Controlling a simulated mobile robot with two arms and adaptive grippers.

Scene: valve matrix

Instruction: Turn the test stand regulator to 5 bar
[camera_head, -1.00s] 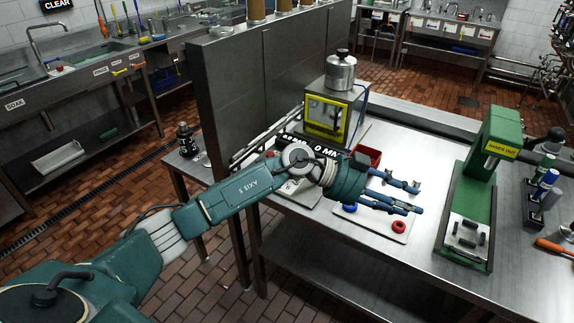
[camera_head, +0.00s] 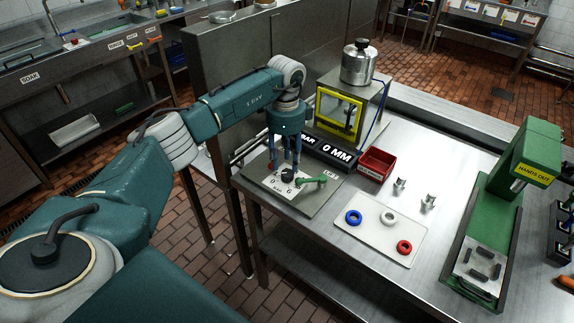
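The regulator is a white dial plate (camera_head: 270,186) with printed marks, set on a grey metal base at the table's left end. A dark knob (camera_head: 288,175) stands on the plate, partly hidden by my fingers. A green lever (camera_head: 315,181) sticks out to the right of it. My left gripper (camera_head: 286,168) points straight down over the dial. Its blue fingers are apart, with their tips close around the knob; I cannot tell whether they touch it. My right gripper is not in view.
A yellow-framed box (camera_head: 338,114) with a metal pot on top stands behind the display. A red bin (camera_head: 377,164), two small metal parts and a white tray (camera_head: 372,237) with blue, white and red rings lie to the right. A green press (camera_head: 497,205) stands further right.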

